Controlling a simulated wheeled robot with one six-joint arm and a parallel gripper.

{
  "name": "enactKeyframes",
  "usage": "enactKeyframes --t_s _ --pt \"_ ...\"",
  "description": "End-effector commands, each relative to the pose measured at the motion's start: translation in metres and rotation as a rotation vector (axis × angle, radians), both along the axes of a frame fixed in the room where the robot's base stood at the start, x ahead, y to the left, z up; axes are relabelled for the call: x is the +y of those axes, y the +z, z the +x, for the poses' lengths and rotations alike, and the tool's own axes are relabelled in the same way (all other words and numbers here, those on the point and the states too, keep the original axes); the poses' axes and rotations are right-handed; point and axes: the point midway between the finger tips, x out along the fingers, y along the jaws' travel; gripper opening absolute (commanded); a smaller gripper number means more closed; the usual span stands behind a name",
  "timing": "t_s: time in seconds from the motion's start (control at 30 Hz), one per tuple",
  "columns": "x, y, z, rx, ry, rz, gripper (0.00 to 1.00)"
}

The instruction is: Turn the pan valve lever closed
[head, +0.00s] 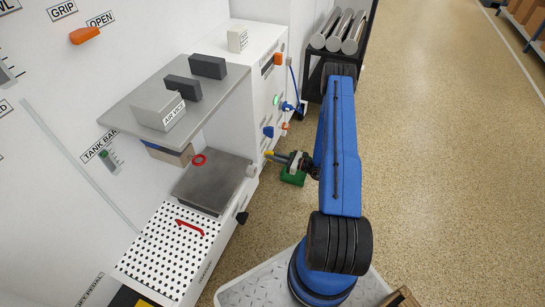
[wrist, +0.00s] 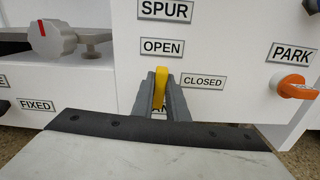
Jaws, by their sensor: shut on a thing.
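The yellow lever (wrist: 160,86) is on the white machine front. In the wrist view it stands about upright, its top just under the OPEN label (wrist: 162,47). The CLOSED label (wrist: 203,81) is to its right. A label below the lever is mostly hidden by the fingers. My gripper (wrist: 161,98) is shut on the yellow lever, one grey finger on each side. In the head view my gripper (head: 280,157) reaches the machine's right side from the right, with the lever's yellow tip (head: 269,154) at its fingers.
In the wrist view an orange PARK knob (wrist: 292,86) is at right and a grey knob with a red mark (wrist: 52,39) at left. A SPUR label (wrist: 165,11) is above. A rack of metal rolls (head: 340,32) stands behind my arm. Floor at right is clear.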

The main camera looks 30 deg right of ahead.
Motion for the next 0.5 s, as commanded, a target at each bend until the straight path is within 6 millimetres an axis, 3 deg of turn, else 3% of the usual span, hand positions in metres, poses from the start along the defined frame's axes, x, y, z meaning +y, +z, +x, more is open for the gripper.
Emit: enactKeyframes --t_s 0.5 --pt "-0.0026 -0.0011 0.0010 0.264 -0.001 0.338 0.00"
